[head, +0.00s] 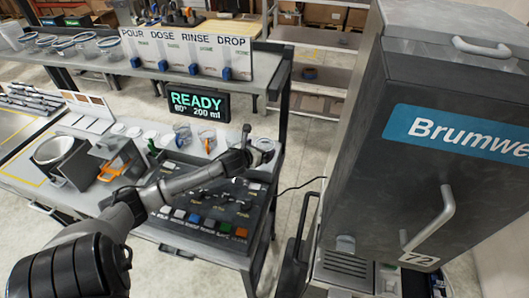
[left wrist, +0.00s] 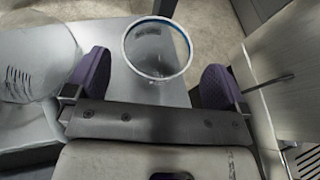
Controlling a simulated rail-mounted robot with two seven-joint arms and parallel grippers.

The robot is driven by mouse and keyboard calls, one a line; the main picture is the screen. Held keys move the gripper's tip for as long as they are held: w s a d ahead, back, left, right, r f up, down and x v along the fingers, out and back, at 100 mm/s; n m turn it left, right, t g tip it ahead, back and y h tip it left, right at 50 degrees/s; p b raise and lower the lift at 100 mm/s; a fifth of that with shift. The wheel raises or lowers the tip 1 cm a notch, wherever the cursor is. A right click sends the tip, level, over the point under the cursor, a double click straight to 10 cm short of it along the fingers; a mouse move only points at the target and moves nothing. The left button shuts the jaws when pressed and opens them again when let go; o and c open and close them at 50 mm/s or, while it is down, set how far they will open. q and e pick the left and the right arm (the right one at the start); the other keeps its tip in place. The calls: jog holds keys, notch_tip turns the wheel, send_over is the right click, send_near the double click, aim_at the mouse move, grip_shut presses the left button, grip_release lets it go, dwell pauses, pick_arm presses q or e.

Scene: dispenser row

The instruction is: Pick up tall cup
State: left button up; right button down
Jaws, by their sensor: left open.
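A clear cup with a blue rim (left wrist: 157,72) stands upright on the grey counter in the left wrist view. It shows in the gap ahead of my left gripper (left wrist: 154,84), whose purple-padded fingers are spread apart with nothing between them. In the head view my left gripper (head: 262,156) is over the right end of the counter, beside a small clear cup (head: 266,143) that it partly covers. I cannot tell whether the fingers touch the cup. My right gripper is out of view.
A clear vessel (left wrist: 35,50) is close on the left in the wrist view. A blue-marked cup (head: 182,136) and an orange-marked cup (head: 209,143) stand left of my gripper. A tall grey Brumwell machine (head: 440,150) stands on the right.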

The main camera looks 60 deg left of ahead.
aim_at(269, 143)
pick_arm(q)
jog(key=shift+x, duration=2.35)
jog(key=shift+s+a, duration=0.1)
jog(key=c, duration=0.9)
